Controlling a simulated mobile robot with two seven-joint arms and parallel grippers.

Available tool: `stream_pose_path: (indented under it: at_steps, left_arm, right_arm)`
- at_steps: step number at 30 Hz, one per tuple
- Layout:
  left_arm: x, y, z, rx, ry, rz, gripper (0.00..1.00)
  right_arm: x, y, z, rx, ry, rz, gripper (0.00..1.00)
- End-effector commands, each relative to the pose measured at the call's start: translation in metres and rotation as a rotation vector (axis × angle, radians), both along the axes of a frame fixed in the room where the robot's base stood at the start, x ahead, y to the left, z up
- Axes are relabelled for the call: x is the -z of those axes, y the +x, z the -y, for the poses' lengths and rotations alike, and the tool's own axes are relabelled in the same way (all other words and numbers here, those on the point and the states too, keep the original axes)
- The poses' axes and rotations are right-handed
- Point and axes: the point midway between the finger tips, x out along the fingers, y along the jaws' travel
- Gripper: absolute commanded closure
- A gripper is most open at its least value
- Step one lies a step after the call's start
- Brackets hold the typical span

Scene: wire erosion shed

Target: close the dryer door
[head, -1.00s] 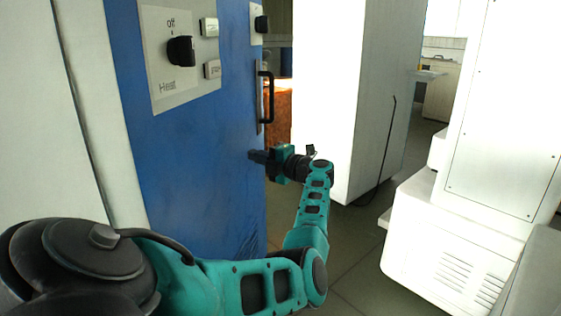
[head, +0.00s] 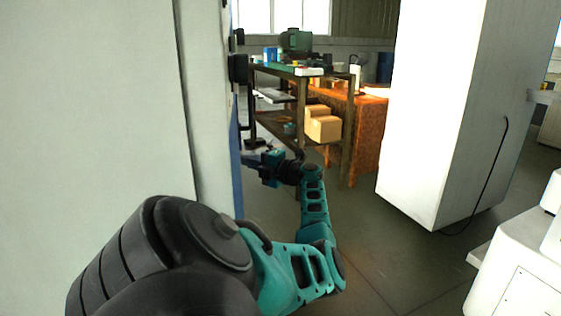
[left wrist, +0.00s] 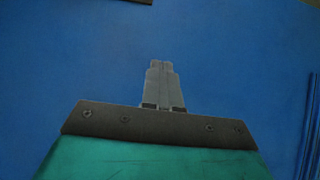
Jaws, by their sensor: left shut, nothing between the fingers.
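The dryer door shows in the head view only as a thin blue strip (head: 237,165), seen nearly edge-on beside the pale dryer side (head: 90,110). Its black knob (head: 238,68) sticks out above. My left gripper (head: 248,160) reaches forward with its fingertips at the door's blue face. In the left wrist view, the shut, empty fingers (left wrist: 161,65) point at a plain blue surface (left wrist: 70,50) that fills the view. I cannot tell whether the tips touch it. The door's handle is not clearly visible. My right gripper is not in view.
A shelf rack (head: 347,105) holding boxes stands behind my left gripper. A rusty orange block (head: 370,130) is beside it. A tall white cabinet (head: 430,110) stands right of centre, with white machine housing (head: 515,265) at lower right. Open floor (head: 390,260) lies between.

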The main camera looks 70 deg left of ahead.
Motion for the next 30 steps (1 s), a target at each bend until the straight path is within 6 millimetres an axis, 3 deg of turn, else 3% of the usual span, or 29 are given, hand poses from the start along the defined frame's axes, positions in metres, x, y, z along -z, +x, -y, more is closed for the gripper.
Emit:
stream_pose_path:
  at_steps: [6, 12, 21, 30]
  left_arm:
    - [0.0, -0.059, -0.013, -0.032, 0.002, 0.0, 1.0]
    - [0.0, -0.095, -0.019, -0.104, 0.0, -0.001, 1.0]
    - [0.0, -0.119, -0.019, -0.165, 0.0, 0.0, 1.0]
    - [-0.001, -0.123, -0.019, -0.178, 0.003, 0.0, 1.0]
  right_arm:
    - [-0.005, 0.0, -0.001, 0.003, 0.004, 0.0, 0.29]
    - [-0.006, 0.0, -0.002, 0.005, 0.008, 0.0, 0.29]
    - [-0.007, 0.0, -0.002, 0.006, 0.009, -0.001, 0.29]
    - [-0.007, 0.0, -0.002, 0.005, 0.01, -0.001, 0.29]
